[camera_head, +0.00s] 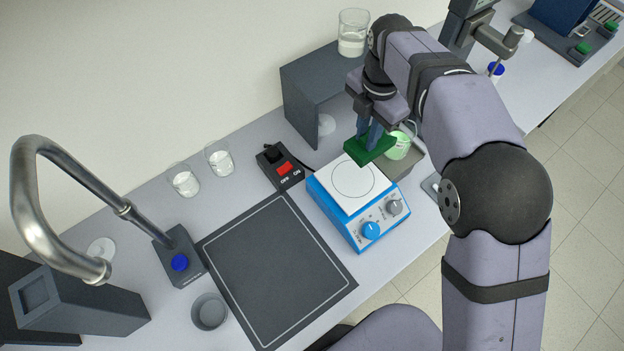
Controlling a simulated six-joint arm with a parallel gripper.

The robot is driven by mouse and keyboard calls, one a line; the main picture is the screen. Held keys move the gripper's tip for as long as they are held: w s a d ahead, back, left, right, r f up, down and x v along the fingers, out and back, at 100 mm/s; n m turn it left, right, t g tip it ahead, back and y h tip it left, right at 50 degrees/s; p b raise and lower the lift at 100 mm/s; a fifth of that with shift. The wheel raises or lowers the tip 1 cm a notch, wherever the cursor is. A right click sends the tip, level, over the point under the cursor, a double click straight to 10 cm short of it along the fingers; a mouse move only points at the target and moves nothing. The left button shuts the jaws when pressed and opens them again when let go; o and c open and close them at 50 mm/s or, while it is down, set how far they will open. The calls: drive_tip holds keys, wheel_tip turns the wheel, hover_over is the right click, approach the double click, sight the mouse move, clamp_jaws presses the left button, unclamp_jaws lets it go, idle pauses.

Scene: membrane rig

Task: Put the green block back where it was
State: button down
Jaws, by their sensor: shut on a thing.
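The green block (368,151) is a flat dark green piece held in my gripper (371,137). My gripper is shut on the block and points down. The block is above or just behind the back right edge of the stirrer hot plate (347,182), which has a white top and a blue body with two knobs. I cannot tell how high the block is above it. The fingertips partly overlap the block. A beaker with pale green liquid (398,146) is right beside the block in the picture.
A dark grey stand (318,84) is behind, with a beaker (352,33) on top. A switch box (280,168) with a red button stands left of the hot plate. A dark mat (277,270) lies bare in front. Two small beakers (184,181) stand at the back left, near a metal tap (62,215).

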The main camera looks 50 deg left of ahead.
drive_tip(key=s+a+n+b, duration=0.25)
drive_tip(key=s+b, duration=0.25)
drive_tip(key=s, duration=0.6)
drive_tip(key=s+a+n+b, duration=0.1)
drive_tip(key=s+n+b, duration=0.2)
drive_tip(key=s+b, duration=0.55)
drive_tip(key=s+d+f+m, duration=0.5)
drive_tip(key=s+d+f, duration=0.4)
drive_tip(key=d+f, duration=0.2)
drive_tip(key=shift+d+f, duration=0.2)
drive_tip(key=shift+d, duration=0.9)
drive_tip(key=shift+m, duration=0.25)
drive_tip(key=shift+f+p, duration=1.15)
drive_tip(key=shift+f, duration=3.85)
